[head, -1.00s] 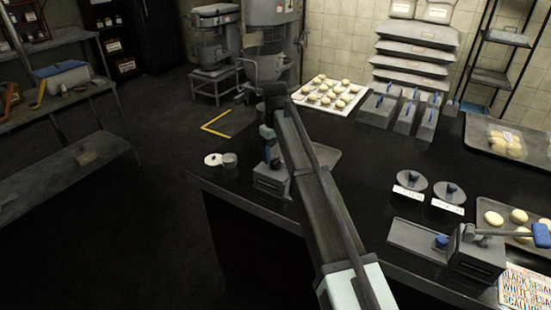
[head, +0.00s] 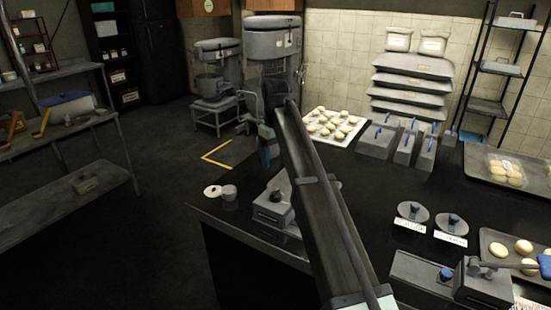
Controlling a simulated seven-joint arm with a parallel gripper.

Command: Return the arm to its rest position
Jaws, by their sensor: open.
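My arm (head: 318,195) reaches from the bottom of the head view up and away over the dark counter (head: 372,190). Its far end bends down to my gripper (head: 268,163), which hangs near the counter's left edge. The gripper is small and dark in the picture. It is open, and I see nothing held in it. It appears above and behind a grey box with a dark knob (head: 272,207), with a gap between them in the picture. My arm hides part of the counter to the right of that box.
White lids (head: 221,191) lie at the counter's left corner. A tray of buns (head: 333,127), grey lidded bins (head: 402,143), two knobbed discs (head: 412,211) and a blue-handled device (head: 480,275) stand to the right. A mixer (head: 270,75) stands behind. The floor (head: 110,240) at left is clear.

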